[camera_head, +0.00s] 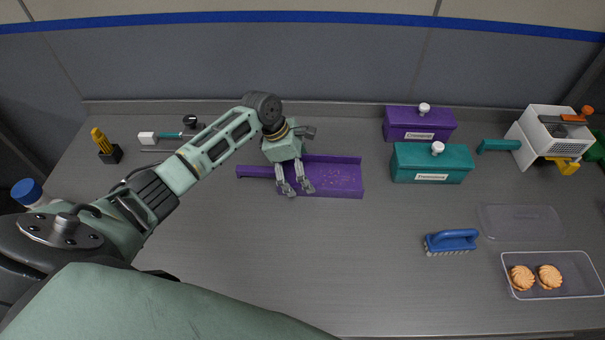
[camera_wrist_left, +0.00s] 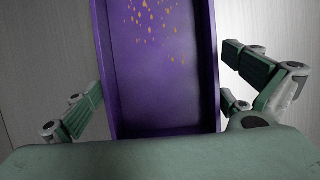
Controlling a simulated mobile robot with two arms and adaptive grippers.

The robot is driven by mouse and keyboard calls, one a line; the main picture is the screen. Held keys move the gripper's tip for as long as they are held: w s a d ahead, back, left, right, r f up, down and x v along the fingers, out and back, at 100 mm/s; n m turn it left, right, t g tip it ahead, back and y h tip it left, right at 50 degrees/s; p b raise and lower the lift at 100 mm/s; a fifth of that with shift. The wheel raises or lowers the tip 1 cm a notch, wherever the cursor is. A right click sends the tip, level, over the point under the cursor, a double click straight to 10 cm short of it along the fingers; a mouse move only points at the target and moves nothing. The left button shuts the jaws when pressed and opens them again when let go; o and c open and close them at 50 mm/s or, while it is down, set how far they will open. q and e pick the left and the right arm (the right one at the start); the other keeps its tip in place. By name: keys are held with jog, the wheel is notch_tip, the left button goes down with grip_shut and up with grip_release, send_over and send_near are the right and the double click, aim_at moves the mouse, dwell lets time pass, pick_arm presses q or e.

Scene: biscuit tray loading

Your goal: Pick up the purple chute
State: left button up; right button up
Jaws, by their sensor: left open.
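The purple chute (camera_head: 338,180) lies on the grey table left of centre, with its narrow handle (camera_head: 254,171) pointing left. My left gripper (camera_head: 295,192) is over the left part of the chute, fingers pointing down and spread. In the left wrist view the chute (camera_wrist_left: 165,85) runs up the picture between the open fingers of my left gripper (camera_wrist_left: 160,115), with gaps on both sides, and orange crumbs lie on its floor. I cannot tell how high the fingertips are above the table. My right gripper is not in view.
A purple box (camera_head: 402,125) and a teal box (camera_head: 400,165) stand right of the chute. A blue brush (camera_head: 452,236), a clear tray (camera_head: 572,291) with two biscuits and a white machine (camera_head: 543,125) are further right. The front middle is clear.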

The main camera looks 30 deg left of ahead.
pick_arm(q)
jog(key=shift+c, duration=0.5)
jog(key=c, duration=0.8)
